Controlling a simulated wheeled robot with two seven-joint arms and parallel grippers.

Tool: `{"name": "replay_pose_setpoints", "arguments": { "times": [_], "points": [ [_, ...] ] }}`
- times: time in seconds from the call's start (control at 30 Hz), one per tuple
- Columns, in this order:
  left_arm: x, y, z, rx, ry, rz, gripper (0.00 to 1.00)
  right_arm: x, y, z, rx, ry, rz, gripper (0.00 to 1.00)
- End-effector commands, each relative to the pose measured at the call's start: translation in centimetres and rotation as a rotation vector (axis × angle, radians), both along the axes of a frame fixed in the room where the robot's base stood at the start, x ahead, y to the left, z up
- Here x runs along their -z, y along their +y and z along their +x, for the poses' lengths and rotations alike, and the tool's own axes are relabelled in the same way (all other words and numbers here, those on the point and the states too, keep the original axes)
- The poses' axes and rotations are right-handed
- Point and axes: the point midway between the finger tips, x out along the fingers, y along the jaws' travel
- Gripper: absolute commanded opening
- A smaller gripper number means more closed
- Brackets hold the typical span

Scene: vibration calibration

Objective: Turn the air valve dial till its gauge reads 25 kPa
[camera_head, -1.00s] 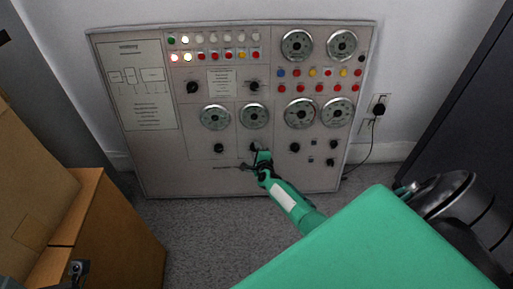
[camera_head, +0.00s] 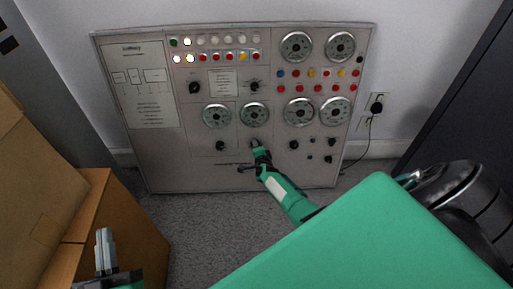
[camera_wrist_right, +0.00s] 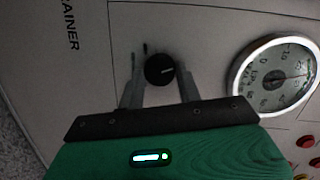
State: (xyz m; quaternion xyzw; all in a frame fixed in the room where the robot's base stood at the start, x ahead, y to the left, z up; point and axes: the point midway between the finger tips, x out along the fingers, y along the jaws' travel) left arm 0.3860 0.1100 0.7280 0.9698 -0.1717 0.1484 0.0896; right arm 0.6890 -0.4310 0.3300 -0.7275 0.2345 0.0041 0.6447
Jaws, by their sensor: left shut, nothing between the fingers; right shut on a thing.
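A black dial (camera_wrist_right: 160,70) with a pale pointer mark sits between the fingers of my right gripper (camera_wrist_right: 158,92) in the right wrist view. The gripper is shut on it. A round gauge (camera_wrist_right: 275,76) with a silver rim is beside it; its needle reading is too small to tell for sure. In the head view my right gripper (camera_head: 258,152) reaches the panel just below a gauge (camera_head: 254,114), and mostly hides the dial. My left gripper (camera_head: 106,252) is shut and empty at the lower left, away from the panel.
The grey panel (camera_head: 160,160) stands against the wall, with several other gauges, knobs, lamps and buttons. Cardboard boxes (camera_head: 120,215) stand at the left near my left gripper. A dark cabinet (camera_head: 465,100) is at the right. A plug and cable (camera_head: 376,107) are on the wall.

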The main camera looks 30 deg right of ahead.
Motion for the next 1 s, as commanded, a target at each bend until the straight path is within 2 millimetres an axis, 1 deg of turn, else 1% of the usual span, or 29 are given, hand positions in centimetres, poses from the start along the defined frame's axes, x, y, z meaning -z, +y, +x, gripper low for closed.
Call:
{"name": "replay_pose_setpoints", "arguments": {
  "times": [0.37,0.4,0.47,0.5,0.87,1.0],
  "points": [
    [0.1,0.0,0.0,0.001,0.006,0.001,0.00,0.1,0.2,0.0,-0.003,0.002,0.000,0.12],
    [0.1,0.0,0.0,0.001,0.006,0.001,0.00,0.1,0.2,0.0,-0.002,0.001,0.000,0.42],
    [0.1,0.0,0.0,0.001,0.005,0.002,0.00,0.0,0.1,0.0,-0.002,0.001,0.000,0.54],
    [0.1,0.0,0.0,0.001,0.005,0.002,0.00,0.0,0.1,0.0,-0.002,0.001,0.000,0.56],
    [0.1,-0.1,0.0,0.002,0.015,0.005,0.00,-0.1,0.1,-0.2,-0.001,0.001,0.000,0.56],
    [2.2,-0.8,-0.4,0.024,0.126,0.028,0.00,-0.4,0.4,-0.8,-0.001,0.001,0.000,0.56]
  ]
}}
